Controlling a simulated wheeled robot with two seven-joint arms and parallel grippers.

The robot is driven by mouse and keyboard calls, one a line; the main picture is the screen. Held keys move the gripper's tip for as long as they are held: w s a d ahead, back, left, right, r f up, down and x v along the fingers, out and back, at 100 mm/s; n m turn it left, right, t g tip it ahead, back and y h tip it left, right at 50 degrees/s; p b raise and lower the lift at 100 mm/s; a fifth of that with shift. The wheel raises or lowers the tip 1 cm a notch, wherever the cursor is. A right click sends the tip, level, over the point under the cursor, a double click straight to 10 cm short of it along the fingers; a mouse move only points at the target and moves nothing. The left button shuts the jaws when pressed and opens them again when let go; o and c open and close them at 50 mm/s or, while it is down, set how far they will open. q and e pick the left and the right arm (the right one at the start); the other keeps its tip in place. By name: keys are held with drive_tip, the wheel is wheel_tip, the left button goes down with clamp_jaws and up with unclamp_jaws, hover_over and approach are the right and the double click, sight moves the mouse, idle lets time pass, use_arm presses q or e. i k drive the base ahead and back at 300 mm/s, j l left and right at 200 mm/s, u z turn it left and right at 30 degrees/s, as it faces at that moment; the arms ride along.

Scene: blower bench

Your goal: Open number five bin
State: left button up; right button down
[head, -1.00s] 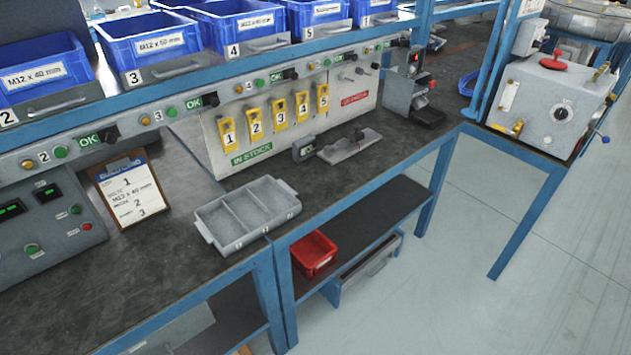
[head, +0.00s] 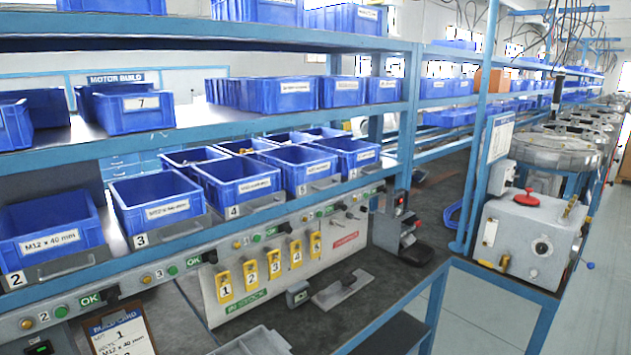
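The number five bin (head: 300,168) is a blue open-topped bin with a white label, on the lower shelf right of centre. A small white number 5 plate (head: 302,190) is at its foot, beside a grey front piece with a handle (head: 325,184). The number four bin (head: 236,186) is on its left, and another blue bin (head: 350,156) is on its right. The number three bin (head: 158,205) and number two bin (head: 45,236) are further left. Neither of my grippers is in view.
Below the shelf are a rail with buttons and green OK signs (head: 193,262) and a panel with numbered yellow tags (head: 275,264). A grey tray (head: 250,343) is cut off at the bottom. A blue post (head: 474,140) and a grey machine (head: 525,238) stand at right.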

sight(305, 171)
drive_tip(key=i+l+z, duration=0.1)
drive_tip(key=i+l, duration=0.15)
drive_tip(key=i, duration=0.2)
drive_tip(key=i+l, duration=0.2)
drive_tip(key=i, duration=0.2)
drive_tip(key=z, duration=0.05)
